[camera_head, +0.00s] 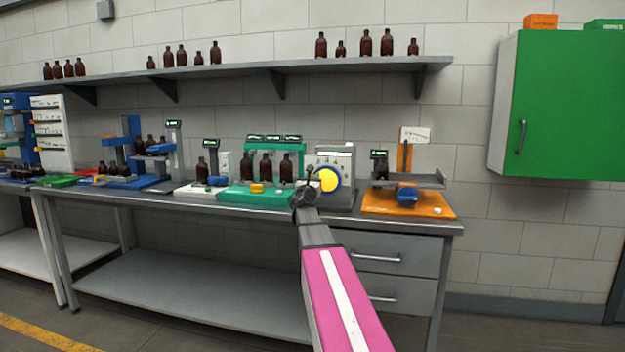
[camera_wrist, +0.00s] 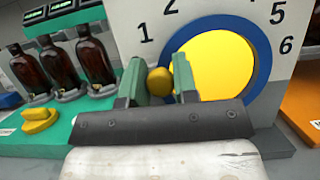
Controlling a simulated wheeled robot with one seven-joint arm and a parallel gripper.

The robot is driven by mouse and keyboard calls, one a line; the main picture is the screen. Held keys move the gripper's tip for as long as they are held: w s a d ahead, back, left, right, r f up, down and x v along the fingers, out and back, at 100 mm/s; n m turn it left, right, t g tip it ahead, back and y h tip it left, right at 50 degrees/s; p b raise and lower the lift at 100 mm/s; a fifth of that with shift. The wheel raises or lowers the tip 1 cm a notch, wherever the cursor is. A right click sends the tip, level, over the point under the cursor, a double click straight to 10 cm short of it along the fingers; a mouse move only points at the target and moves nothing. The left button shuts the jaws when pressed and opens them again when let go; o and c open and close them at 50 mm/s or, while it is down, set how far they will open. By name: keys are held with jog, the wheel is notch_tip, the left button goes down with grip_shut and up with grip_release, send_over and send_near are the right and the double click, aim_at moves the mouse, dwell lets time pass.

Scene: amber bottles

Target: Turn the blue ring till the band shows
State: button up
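The blue ring (camera_wrist: 262,60) surrounds a plain yellow disc (camera_wrist: 222,62) on a pale grey panel with printed numbers. In the head view the ring (camera_head: 339,181) sits on the grey unit near the middle right of the bench. A small yellow knob (camera_wrist: 159,82) is at the ring's left side. My gripper (camera_wrist: 160,78) has its green fingers on both sides of this knob, which fills the gap between them. The fingers hide part of the ring's left side. No band shows on the visible disc. In the head view my gripper (camera_head: 305,187) is in front of the bench stations, just left of the ring.
Left of the ring is a green station (camera_head: 235,194) with several amber bottles and a yellow handle (camera_wrist: 40,119). An orange station (camera_head: 430,205) stands to the right. A shelf (camera_head: 230,70) with bottles runs above; a green cabinet (camera_head: 570,110) hangs at the right.

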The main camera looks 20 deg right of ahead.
jog(key=m, duration=0.1)
jog(key=r+m+g+h, duration=0.1)
jog(key=m, duration=0.2)
jog(key=shift+s+d+r+m+h, duration=0.15)
jog(key=shift+d+r+m+h, duration=0.15)
jog(key=shift+h, duration=0.1)
jog(key=shift+s+d+r+m+g+h, duration=0.1)
jog(key=shift+r+m+g+h, duration=0.1)
jog(key=shift+m+g, duration=0.4)
jog(key=shift+s+d+r+m+g+h, duration=0.1)
jog(key=shift+m+g+h, duration=0.15)
jog(key=shift+m, duration=0.55)
jog(key=o, duration=0.9)
jog(key=v, duration=1)
jog(key=shift+s+a+f, duration=0.15)
jog(key=shift+s+a, duration=0.1)
